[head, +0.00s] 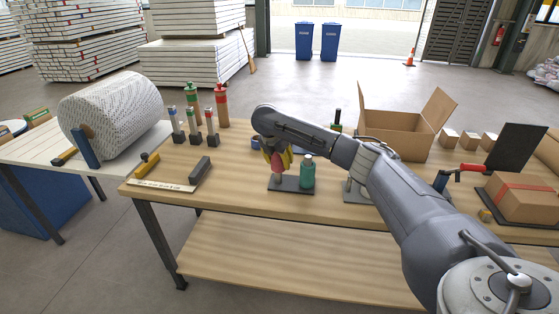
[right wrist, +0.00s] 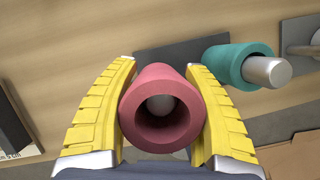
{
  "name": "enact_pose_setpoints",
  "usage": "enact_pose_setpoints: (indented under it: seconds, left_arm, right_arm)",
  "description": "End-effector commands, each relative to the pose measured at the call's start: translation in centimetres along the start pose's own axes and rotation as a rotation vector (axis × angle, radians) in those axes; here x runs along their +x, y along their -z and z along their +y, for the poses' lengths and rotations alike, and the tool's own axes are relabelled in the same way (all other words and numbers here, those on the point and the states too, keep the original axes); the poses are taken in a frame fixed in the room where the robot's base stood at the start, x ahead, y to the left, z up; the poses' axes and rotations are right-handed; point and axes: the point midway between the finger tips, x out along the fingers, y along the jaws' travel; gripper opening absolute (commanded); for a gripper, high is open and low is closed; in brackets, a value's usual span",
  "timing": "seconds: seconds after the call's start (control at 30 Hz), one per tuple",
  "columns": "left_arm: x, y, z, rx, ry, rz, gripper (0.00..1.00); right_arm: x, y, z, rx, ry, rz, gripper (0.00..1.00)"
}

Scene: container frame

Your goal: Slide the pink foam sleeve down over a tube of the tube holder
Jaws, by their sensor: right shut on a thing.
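The pink foam sleeve (head: 278,168) is held upright over the left side of the tube holder, whose dark base plate (head: 292,187) lies on the table. My right gripper (right wrist: 162,110) has its yellow fingers shut on both sides of the pink sleeve (right wrist: 135,118). In the right wrist view a grey tube end (right wrist: 160,104) shows inside the sleeve's bore, roughly centred. How far the tube reaches into the sleeve cannot be told. A teal sleeve (head: 307,173) stands around the holder's other tube (right wrist: 268,71), whose grey end sticks out. My left gripper is not in view.
An open cardboard box (head: 393,135) stands behind my right arm. Several coloured bottles (head: 221,104) and small-capped items stand at the table's back left. A dark grey block (head: 200,167) lies at the left. The table front near the holder is clear.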

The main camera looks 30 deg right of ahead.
Motion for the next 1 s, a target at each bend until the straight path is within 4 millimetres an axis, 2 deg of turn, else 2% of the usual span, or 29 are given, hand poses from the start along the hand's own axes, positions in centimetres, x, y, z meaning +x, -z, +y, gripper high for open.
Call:
enact_pose_setpoints:
  seconds: [1.0]
  left_arm:
    - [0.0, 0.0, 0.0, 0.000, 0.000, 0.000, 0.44]
  right_arm:
    - [1.2, 0.5, 0.0, 0.000, 0.000, 0.000, 0.34]
